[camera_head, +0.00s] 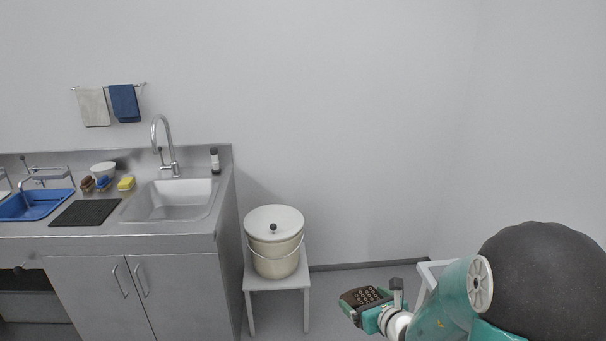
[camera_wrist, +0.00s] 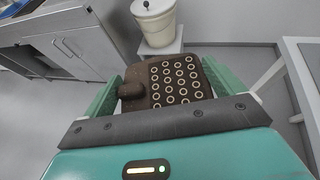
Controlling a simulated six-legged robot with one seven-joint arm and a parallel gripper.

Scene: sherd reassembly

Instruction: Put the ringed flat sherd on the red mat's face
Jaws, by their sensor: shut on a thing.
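The ringed flat sherd (camera_wrist: 178,82) is dark brown with rows of pale rings on its face and a knob-like bump on its left side. My gripper (camera_wrist: 165,90) is shut on it, with green fingers on both sides of it in the wrist view. In the head view, the sherd (camera_head: 364,296) is held in my gripper (camera_head: 370,312) at the lower right, in the air above the floor. The red mat is not in view in either picture.
A lidded cream bucket (camera_head: 274,241) stands on a small white stool (camera_head: 288,281) left of my gripper. A steel sink counter (camera_head: 180,236) is further left. A white-edged table (camera_wrist: 300,75) is at the right in the wrist view. Floor between is clear.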

